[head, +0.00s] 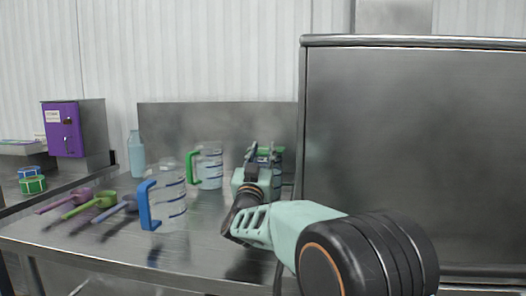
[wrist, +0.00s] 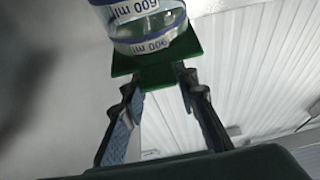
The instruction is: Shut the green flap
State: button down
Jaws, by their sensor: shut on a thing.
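A green piece with a wide plate and a narrower tab (wrist: 158,77) shows in the wrist view, against a clear container (wrist: 140,22) with blue bands and ml marks. My gripper (wrist: 159,82) is shut on the tab, one finger at each side. I cannot tell whether this green piece is the flap. In the head view my gripper (head: 262,158) is over the steel table, in front of a clear container with a green part (head: 279,151), mostly hidden by the gripper and arm.
A clear jug with a green handle (head: 209,165) stands left of my gripper, and one with a blue handle (head: 172,204) nearer. Coloured scoops (head: 92,208) lie further left. A blue bottle (head: 136,154) and purple box (head: 63,129) stand behind. A large steel panel (head: 415,150) fills the right.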

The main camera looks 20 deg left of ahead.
jog(key=shift+f, duration=0.35)
jog(key=c, duration=1.6)
grip_release()
jog(key=shift+w, duration=0.1)
jog(key=shift+o, duration=0.5)
jog(key=shift+r, duration=0.2)
jog(key=shift+s+f, duration=0.2)
jog(key=shift+s, duration=0.3)
jog(key=s+d, duration=0.3)
jog(key=s, duration=1)
jog(key=shift+s+f, duration=0.3)
jog(key=shift+f, duration=0.1)
